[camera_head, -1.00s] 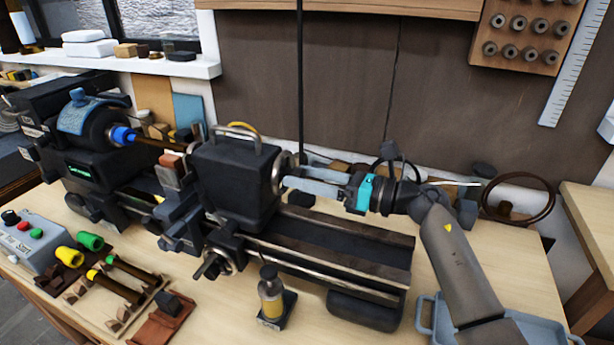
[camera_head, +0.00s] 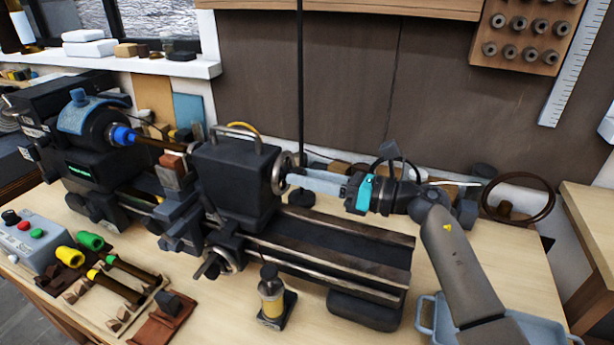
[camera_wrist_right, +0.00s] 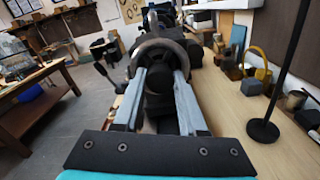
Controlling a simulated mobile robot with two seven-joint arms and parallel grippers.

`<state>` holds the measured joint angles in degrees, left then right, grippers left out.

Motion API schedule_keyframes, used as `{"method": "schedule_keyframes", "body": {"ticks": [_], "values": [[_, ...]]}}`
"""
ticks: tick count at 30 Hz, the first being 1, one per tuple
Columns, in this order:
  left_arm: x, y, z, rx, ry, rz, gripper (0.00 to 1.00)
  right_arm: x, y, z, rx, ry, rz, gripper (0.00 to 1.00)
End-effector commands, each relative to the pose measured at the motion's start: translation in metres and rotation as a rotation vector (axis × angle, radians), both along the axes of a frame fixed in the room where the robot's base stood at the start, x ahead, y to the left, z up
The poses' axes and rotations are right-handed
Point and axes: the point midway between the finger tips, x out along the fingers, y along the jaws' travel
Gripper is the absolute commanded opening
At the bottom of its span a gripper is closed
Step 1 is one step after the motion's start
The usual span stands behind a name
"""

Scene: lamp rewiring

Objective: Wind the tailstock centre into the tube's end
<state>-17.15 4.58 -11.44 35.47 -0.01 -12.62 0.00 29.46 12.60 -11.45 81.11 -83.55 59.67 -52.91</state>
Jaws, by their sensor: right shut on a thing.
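The dark tailstock (camera_head: 235,185) stands on the lathe bed, with its round handwheel (camera_head: 280,172) on its right side. My right gripper (camera_head: 292,178) reaches in from the right and is shut on the handwheel. The wrist view shows the handwheel (camera_wrist_right: 163,52) between the two grey fingers. The brown tube (camera_head: 160,144) extends from the blue-ringed chuck (camera_head: 123,135) towards the tailstock. The tailstock centre and its contact with the tube's end are too small and hidden to make out. My left gripper is not in view.
A bottle (camera_head: 271,295) stands in front of the bed. A control box (camera_head: 32,240) and a parts board (camera_head: 110,285) lie at the front left. A blue tray (camera_head: 425,318) is under my right forearm. A thin black stand (camera_head: 300,100) rises behind the handwheel.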

Motion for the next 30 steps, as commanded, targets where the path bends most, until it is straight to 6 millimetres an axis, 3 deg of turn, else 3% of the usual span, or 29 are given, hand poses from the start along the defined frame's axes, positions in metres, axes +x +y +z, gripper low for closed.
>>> {"method": "schedule_keyframes", "body": {"ticks": [8, 30], "values": [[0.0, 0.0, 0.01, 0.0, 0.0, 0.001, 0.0, 0.0, -0.001, 0.001, 0.051, 0.132, -0.001, 0.0], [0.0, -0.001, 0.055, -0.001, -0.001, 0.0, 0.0, 0.001, -0.001, 0.001, 0.317, 0.77, -0.002, 0.0]]}}
